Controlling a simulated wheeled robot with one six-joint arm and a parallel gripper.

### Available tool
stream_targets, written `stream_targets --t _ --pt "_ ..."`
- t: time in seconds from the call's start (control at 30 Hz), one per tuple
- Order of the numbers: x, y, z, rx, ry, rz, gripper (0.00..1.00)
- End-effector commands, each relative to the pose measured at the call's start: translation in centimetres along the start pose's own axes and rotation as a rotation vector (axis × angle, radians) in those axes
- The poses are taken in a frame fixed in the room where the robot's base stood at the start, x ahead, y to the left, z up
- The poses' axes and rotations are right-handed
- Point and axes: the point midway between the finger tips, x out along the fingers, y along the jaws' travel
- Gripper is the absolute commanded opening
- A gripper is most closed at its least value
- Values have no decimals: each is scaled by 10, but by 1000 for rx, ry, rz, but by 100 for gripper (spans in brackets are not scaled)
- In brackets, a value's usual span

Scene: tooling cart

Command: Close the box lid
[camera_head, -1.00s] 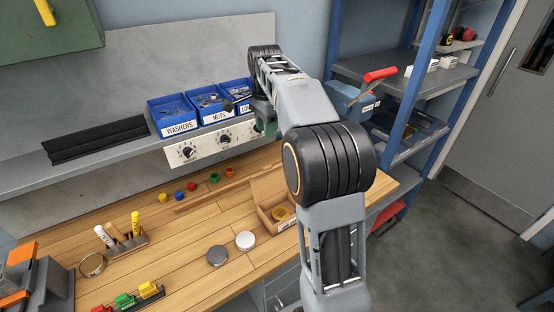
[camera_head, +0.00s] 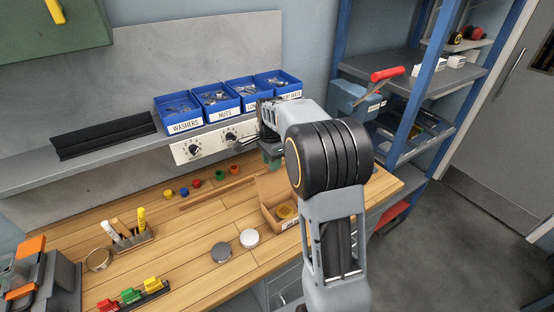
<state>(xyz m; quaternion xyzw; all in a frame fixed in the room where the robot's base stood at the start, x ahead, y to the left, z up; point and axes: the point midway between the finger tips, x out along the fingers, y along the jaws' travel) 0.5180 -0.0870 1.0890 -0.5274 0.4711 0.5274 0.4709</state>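The small wooden box (camera_head: 268,220) stands on the workbench, right of the middle, with a yellow round item (camera_head: 285,211) inside. Its lid (camera_head: 270,186) stands raised at the back of the box, so the box is open. My arm hides the right part of the box and lid. My gripper (camera_head: 271,160) hangs above and behind the raised lid, in front of the panel with knobs. I cannot tell whether it touches the lid. Its fingers are small and partly covered by my arm, so their opening does not show.
Blue bins (camera_head: 220,96) stand on the shelf above the knob panel (camera_head: 212,143). A grey disc (camera_head: 221,252) and a white disc (camera_head: 249,238) lie left of the box. Several coloured pieces (camera_head: 195,182) sit behind. The bench front between has free room.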

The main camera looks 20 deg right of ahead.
Motion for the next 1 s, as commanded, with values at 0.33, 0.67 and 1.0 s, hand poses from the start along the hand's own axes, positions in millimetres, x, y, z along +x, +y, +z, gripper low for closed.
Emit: stream_targets --t 0.33,0.67,1.0 --pt "2 0 -1 1 0 0 30" --pt "1 0 -1 2 0 -1 0" --pt "2 2 -13 5 1 -4 0"
